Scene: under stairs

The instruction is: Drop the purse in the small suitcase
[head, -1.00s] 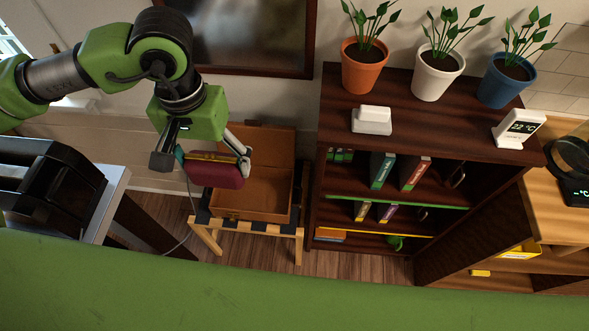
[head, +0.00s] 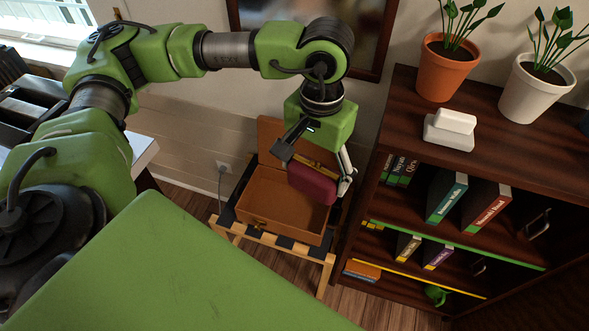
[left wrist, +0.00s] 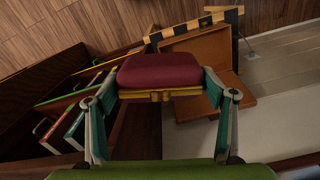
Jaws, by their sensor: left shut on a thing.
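The purse (head: 312,184) is dark red with a gold frame. My left gripper (head: 318,166) is shut on it and holds it up over the right part of the open suitcase, as the head view shows. The purse also shows in the left wrist view (left wrist: 160,70), between the two fingers, with its gold clasp toward me. The small suitcase (head: 275,205) is brown, open, and stands on a low wooden rack with its lid raised against the wall. Part of its lid and right side is hidden behind the gripper and purse. My right gripper is not in view.
A dark bookshelf (head: 402,110) stands close to the right of the suitcase, with several books and binders inside. Potted plants and a white object (head: 449,130) are on its top. The luggage rack (head: 318,253) has dark straps. A framed picture hangs behind my arm.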

